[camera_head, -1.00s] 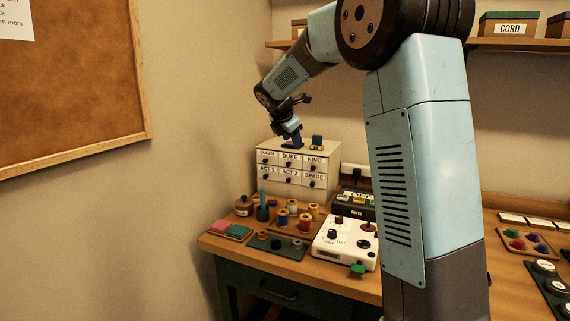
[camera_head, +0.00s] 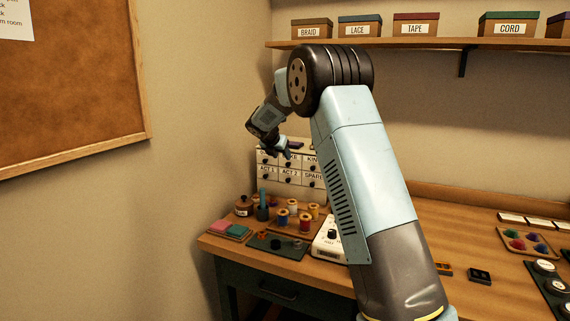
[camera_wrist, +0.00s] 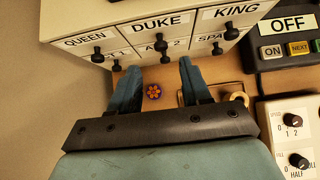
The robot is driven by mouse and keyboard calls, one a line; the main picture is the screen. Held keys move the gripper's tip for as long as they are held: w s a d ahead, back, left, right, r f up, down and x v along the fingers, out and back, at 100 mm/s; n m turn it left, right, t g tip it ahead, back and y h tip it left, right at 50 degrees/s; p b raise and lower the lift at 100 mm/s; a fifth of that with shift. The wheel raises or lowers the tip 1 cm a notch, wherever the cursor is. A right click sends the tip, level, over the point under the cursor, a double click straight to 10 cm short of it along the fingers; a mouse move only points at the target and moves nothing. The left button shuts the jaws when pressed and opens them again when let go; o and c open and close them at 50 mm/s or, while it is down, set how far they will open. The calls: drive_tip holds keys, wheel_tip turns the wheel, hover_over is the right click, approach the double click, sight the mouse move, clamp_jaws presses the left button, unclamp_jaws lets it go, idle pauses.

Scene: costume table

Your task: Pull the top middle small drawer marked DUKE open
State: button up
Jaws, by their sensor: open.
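The small white drawer cabinet (camera_head: 307,190) stands at the back of the table. In the wrist view the drawer marked DUKE (camera_wrist: 180,29) is the middle one of the top row, between QUEEN (camera_wrist: 85,43) and KING (camera_wrist: 232,14). It looks closed, with a dark round knob (camera_wrist: 161,43). My gripper (camera_wrist: 157,66) is open and empty. Its blue fingers point toward the cabinet front, and the DUKE knob shows between and beyond their tips. In the head view my gripper (camera_head: 282,152) covers part of the DUKE front. I cannot tell the exact gap to the knob.
Below sits a row of ACT 1, ACT 2 and SPARE drawers with knobs.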

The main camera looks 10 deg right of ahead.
sight(287, 164)
drive_tip(key=x, duration=0.7)
drive_tip(key=shift+c, duration=0.5)
clamp_jaws()
drive_tip(key=shift+a, duration=0.1)
